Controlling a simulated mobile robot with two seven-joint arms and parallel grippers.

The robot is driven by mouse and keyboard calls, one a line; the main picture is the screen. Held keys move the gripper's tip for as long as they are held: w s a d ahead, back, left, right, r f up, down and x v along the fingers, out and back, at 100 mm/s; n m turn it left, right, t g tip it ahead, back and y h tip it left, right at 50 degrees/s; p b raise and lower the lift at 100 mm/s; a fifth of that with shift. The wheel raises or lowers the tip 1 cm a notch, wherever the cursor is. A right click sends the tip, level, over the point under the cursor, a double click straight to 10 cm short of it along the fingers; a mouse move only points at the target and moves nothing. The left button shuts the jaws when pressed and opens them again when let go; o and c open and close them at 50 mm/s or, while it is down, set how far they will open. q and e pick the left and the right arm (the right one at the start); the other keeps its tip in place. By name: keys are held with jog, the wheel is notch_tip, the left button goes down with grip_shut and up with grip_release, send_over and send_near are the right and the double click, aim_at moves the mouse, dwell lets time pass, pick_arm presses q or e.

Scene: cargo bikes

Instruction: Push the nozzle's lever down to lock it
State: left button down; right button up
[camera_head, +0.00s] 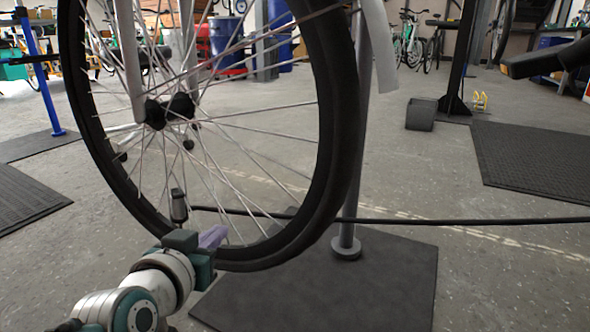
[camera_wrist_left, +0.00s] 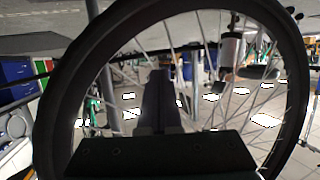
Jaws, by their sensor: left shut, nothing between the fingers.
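The nozzle (camera_head: 179,206), a small dark and grey cylinder, stands at the lower inside of the bicycle wheel's rim, by the spokes. In the left wrist view the nozzle (camera_wrist_left: 231,58) shows silver and black at the rim, in a picture that looks upside down. Its lever is too small to tell apart surely. My left gripper (camera_head: 213,236) is shut and empty, just right of and below the nozzle in the head view, near the rim. Its shut fingers (camera_wrist_left: 157,95) show apart from the nozzle in the wrist view. My right gripper is not in view.
The wheel (camera_head: 335,130) with its thin spokes fills much of the head view. A black hose (camera_head: 450,221) runs from near the nozzle to the right. A grey stand post (camera_head: 353,190) rises from a dark floor plate (camera_head: 370,285) behind the wheel.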

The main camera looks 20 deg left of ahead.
pick_arm(q)
jog(key=s+d+p, duration=0.1)
jog(key=s+d, duration=0.1)
jog(key=s+d+p, duration=0.1)
jog(key=d, duration=0.1)
jog(key=shift+s+r+p, duration=0.25)
jog(key=shift+p, duration=0.05)
jog(key=shift+a, duration=0.15)
jog(key=s+d+r+m+g+h+p, duration=0.15)
jog(key=s+r+g+p, duration=0.45)
jog(key=r+p, duration=1.95)
jog(key=s+d+r+m+g+h+p, duration=0.2)
jog(key=s+r+p, duration=0.7)
jog(key=r+p, duration=1.65)
jog(key=s+d+r+m+g+p, duration=0.1)
jog(key=s+d+r+g+p, duration=0.45)
jog(key=r+p, duration=1.95)
notch_tip(320, 180, up, 35)
jog(key=s+a+t+p, duration=0.2)
jog(key=t+p, duration=0.1)
jog(key=p, duration=2.7)
jog(key=shift+s+a+p, duration=0.2)
jog(key=shift+a+p, duration=0.1)
jog(key=shift+p, duration=0.05)
